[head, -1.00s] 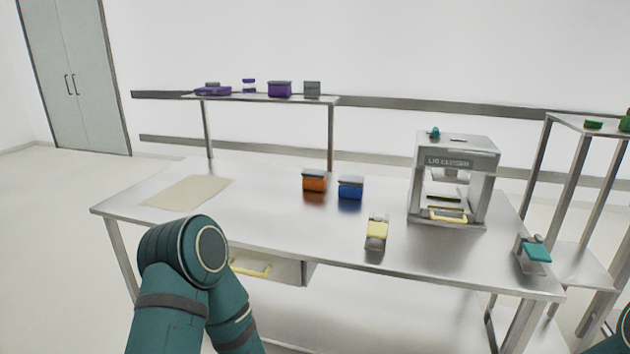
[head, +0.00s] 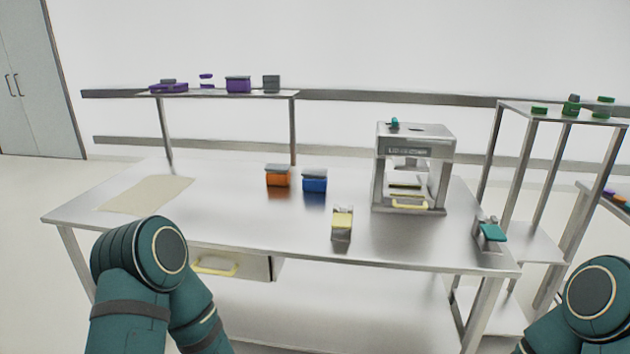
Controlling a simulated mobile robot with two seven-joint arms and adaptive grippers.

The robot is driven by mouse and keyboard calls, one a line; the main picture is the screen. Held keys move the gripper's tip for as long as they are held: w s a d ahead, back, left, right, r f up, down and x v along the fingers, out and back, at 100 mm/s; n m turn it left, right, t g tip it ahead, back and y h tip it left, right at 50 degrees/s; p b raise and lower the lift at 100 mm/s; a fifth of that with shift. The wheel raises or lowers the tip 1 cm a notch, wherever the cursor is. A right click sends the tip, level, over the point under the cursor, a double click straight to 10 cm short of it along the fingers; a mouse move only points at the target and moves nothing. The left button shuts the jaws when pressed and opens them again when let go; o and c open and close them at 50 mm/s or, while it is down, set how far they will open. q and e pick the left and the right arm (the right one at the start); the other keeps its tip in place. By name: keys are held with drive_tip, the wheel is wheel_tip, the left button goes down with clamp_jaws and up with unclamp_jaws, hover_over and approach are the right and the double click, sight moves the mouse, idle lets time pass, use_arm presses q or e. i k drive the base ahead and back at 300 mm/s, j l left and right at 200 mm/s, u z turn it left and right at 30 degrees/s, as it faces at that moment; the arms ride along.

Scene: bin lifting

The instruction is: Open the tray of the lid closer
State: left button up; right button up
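The lid closer (head: 412,165) is a grey metal machine at the right back of the steel table. Its front is open, and a tray with a yellow handle (head: 410,204) sits at its base, apparently flush with the machine. Teal links of both my arms show at the bottom left and bottom right. Neither of my grippers is in the picture, so their state is hidden.
An orange bin (head: 277,177) and a blue bin (head: 314,182) stand mid-table (head: 230,225). A yellow-topped device (head: 342,224) and a teal-topped device (head: 490,234) are near the front edge. A drawer (head: 235,264) hangs below. Shelving (head: 560,112) stands right.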

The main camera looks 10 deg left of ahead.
sight(408, 196)
drive_tip(key=i+l, duration=0.15)
drive_tip(key=l, duration=0.2)
drive_tip(key=i+l, duration=0.2)
drive_tip(key=l, duration=0.2)
drive_tip(key=i+l+u, duration=0.1)
drive_tip(key=l, duration=0.25)
drive_tip(key=i+l, duration=0.25)
drive_tip(key=l, duration=0.15)
drive_tip(key=i+l, duration=0.15)
drive_tip(key=l, duration=0.25)
drive_tip(key=i+l+u, duration=0.1)
drive_tip(key=l, duration=0.3)
drive_tip(key=i, duration=0.05)
